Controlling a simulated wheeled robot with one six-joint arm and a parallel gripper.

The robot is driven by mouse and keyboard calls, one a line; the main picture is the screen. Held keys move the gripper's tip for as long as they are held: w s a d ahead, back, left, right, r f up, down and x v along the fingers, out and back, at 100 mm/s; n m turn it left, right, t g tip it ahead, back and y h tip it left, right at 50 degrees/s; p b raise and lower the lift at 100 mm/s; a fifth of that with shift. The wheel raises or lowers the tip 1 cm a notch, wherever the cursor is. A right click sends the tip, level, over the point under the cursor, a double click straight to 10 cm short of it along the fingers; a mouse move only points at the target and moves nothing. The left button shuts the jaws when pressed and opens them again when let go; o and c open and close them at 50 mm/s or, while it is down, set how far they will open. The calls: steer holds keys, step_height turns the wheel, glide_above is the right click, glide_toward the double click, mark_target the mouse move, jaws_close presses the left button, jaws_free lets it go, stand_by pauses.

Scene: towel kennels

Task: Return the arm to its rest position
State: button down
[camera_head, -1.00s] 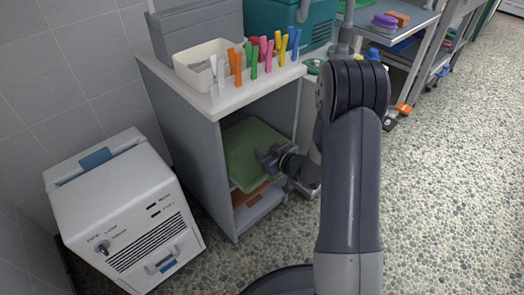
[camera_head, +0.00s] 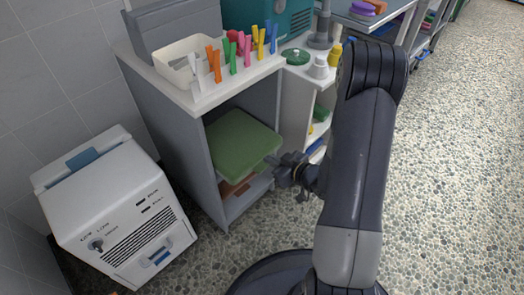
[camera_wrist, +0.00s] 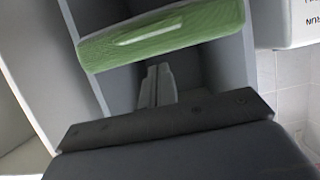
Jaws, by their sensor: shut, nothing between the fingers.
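My gripper (camera_head: 277,164) is in front of the grey cabinet's open front, low and to the right of a green folded towel. It is shut and empty, and my arm bends down to it from the right. In the wrist view my gripper (camera_wrist: 158,82) shows its fingers together, pointing into the cabinet. The green towel (camera_head: 238,145) lies on the upper shelf of the cabinet. In the wrist view the towel (camera_wrist: 165,35) crosses the picture above the fingers.
A brown item (camera_head: 236,188) lies on the lower shelf. Coloured clips (camera_head: 233,55) line the cabinet top beside a white bin (camera_head: 180,62). A white machine (camera_head: 115,205) stands at left. A shelf unit (camera_head: 295,110) stands behind my arm. Pebbled floor (camera_head: 450,180) is open at right.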

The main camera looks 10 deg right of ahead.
mark_target(247, 147)
steer(key=shift+s+d, duration=0.25)
steer(key=shift+s, duration=0.2)
steer(key=w+a, duration=0.2)
steer(key=w, duration=0.1)
steer(key=w+a+b, duration=0.1)
steer(key=w+a, duration=0.1)
steer(key=w, duration=0.1)
steer(key=w+a+b, duration=0.1)
steer(key=w+a, duration=0.1)
steer(key=w, duration=0.2)
steer(key=shift+a, duration=0.35)
steer(key=shift+d, duration=0.1)
steer(key=shift+w, duration=0.15)
steer(key=shift+r, duration=0.2)
